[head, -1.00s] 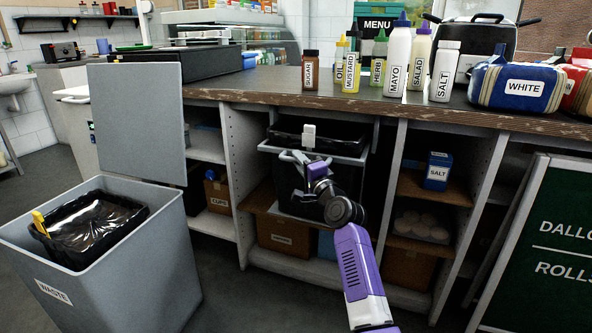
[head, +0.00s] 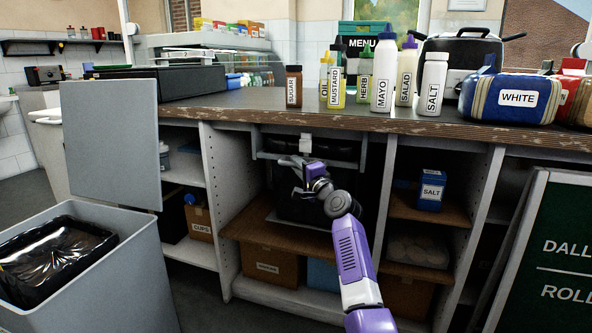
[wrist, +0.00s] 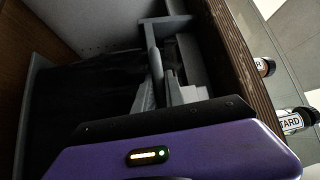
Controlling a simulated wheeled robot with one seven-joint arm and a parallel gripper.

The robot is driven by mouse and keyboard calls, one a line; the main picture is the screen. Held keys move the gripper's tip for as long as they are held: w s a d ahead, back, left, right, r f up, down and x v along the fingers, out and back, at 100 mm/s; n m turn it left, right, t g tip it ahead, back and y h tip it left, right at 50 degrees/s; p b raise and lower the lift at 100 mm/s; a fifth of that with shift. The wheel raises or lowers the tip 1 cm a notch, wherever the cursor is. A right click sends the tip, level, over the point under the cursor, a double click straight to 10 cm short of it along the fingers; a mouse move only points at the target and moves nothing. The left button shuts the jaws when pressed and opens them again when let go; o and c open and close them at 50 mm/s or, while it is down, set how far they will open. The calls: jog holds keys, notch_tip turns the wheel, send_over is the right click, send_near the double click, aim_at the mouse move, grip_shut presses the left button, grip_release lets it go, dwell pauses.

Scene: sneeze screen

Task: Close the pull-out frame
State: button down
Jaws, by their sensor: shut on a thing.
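The pull-out frame (head: 272,156) is a grey frame holding a black bin (head: 290,200) in an open bay under the counter. Its front bar now sits under the counter edge, close to the bay opening. A small white block (head: 306,143) stands on its front. My gripper (head: 300,166) is at the front bar, shut on the frame's handle. In the wrist view the grey fingers (wrist: 168,88) close around a grey bar, and the black bin and grey frame (wrist: 38,72) show to the left. My own gripper hides part of the handle.
Bottles, including the mayo bottle (head: 384,75), stand on the counter (head: 230,108) above. A grey waste bin (head: 125,285) with a raised lid stands at the left. A green board (head: 560,240) stands at the right. Shelves flank the bay, and boxes sit below it.

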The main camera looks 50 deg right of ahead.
jog(key=c, duration=1.5)
grip_release()
jog(key=shift+f, duration=0.2)
jog(key=shift+o, duration=0.5)
jog(key=shift+r, duration=0.1)
jog(key=shift+s, duration=0.1)
jog(key=p+v, duration=0.3)
jog(key=v, duration=0.4)
jog(key=shift+s+a, duration=0.2)
jog(key=shift+s, duration=0.05)
